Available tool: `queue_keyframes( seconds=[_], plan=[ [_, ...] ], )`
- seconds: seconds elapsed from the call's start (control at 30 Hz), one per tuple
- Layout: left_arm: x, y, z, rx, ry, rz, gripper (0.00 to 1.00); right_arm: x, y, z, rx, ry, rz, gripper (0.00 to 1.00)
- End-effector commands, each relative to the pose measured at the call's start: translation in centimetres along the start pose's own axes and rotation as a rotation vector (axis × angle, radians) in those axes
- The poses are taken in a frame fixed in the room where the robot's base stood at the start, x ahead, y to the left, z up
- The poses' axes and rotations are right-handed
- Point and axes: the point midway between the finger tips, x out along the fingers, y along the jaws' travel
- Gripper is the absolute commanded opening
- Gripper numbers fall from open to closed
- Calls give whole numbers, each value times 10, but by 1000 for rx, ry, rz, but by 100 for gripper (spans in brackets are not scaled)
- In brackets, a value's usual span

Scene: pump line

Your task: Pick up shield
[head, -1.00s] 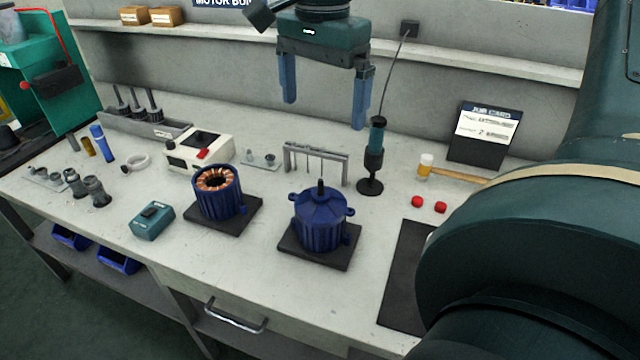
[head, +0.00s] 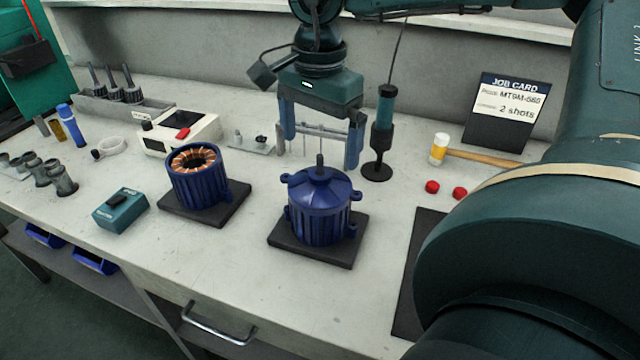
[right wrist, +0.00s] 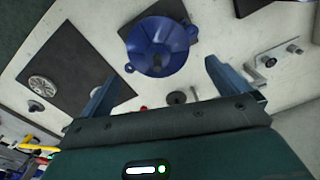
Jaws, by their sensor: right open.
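The blue domed shield (head: 318,190) with side ears sits on top of a blue finned motor body, which stands on a black pad (head: 335,252). A thin shaft stub sticks up from its middle. In the right wrist view the shield (right wrist: 160,50) shows from above, beyond the fingertips. My right gripper (head: 316,160) is open and empty, its fingers pointing down above and behind the shield, apart from it. It also shows in the right wrist view (right wrist: 160,70). My left gripper is not in view.
A blue stator with copper windings (head: 197,180) stands on a pad to the left. A small metal rack (head: 325,130) is behind the gripper. A screwdriver on a stand (head: 383,125), a mallet (head: 480,157) and two red caps (head: 432,187) are to the right. The front bench strip is clear.

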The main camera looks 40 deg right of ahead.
Motion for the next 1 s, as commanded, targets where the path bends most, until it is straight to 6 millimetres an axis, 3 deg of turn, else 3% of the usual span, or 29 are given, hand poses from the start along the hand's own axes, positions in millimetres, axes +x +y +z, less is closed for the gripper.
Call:
queue_keyframes(
  seconds=[0.17,0.5,0.8,1.0],
  plan=[
    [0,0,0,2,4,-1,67,12,0,0,0,0,0,100],
    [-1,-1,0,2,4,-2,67,58,4,0,1,-1,2,100],
    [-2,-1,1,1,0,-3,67,61,4,0,1,1,-1,99],
    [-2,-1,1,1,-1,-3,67,61,3,0,1,1,-1,83]
  ],
)
